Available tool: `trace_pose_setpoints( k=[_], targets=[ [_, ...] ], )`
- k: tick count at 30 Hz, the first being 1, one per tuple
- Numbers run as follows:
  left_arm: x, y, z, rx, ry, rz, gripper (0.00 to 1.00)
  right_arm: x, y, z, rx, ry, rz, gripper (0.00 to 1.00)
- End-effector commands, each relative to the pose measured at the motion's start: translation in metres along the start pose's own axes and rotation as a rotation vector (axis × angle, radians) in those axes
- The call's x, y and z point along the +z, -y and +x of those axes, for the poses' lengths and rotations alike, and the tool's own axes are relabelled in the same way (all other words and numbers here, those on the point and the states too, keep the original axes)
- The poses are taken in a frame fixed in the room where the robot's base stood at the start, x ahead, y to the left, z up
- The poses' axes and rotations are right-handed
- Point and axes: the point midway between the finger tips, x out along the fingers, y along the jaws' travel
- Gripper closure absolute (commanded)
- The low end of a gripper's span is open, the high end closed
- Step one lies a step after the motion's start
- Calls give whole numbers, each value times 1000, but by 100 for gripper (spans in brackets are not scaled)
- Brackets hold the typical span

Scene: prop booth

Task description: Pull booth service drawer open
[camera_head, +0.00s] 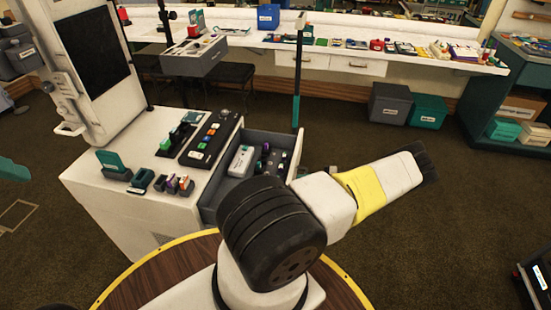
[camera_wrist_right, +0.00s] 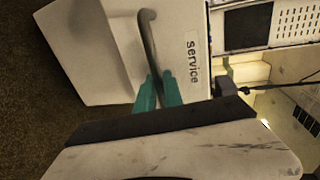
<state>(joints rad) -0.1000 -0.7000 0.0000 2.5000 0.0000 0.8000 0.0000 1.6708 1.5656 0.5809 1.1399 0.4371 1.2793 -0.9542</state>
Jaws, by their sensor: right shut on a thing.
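The service drawer (camera_head: 270,138) stands pulled out from the right side of the white booth cabinet (camera_head: 100,187) in the head view. Inside it lie a pale box (camera_head: 241,161) and several small dark items. In the right wrist view the drawer's white front (camera_wrist_right: 178,25) bears a "Service" label (camera_wrist_right: 193,62) and a dark bar handle (camera_wrist_right: 147,38). My right gripper (camera_wrist_right: 158,90) has its teal fingers shut around this handle; my arm hides it in the head view. A teal tip at the left edge of the head view appears to be my left gripper (camera_head: 12,170), mostly cut off.
A control panel (camera_head: 210,138) and small coloured parts lie on the cabinet top beside a tall screen panel (camera_head: 92,55). A long white bench (camera_head: 330,60) runs behind. Dark and teal bins (camera_head: 428,111) stand below it.

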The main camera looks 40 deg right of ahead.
Motion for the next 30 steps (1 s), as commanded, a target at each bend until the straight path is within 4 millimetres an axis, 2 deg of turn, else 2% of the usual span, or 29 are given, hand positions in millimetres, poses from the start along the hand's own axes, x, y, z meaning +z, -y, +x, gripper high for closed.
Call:
trace_pose_setpoints(
  k=[7,8,10,11,22,30],
  targets=[
    [0,0,0,0,0,0,64,0,-1,0,2,-1,1,100],
    [0,0,0,0,0,0,64,0,-1,0,2,-1,1,82],
    [0,0,0,0,0,0,64,0,-1,0,2,-1,1,69],
    [0,0,0,0,0,0,64,0,-1,0,2,-1,1,67],
    [0,0,0,0,0,0,64,0,0,-5,2,-2,0,67],
    [0,0,0,0,0,0,64,-1,-1,-48,3,-4,0,67]
  ],
)
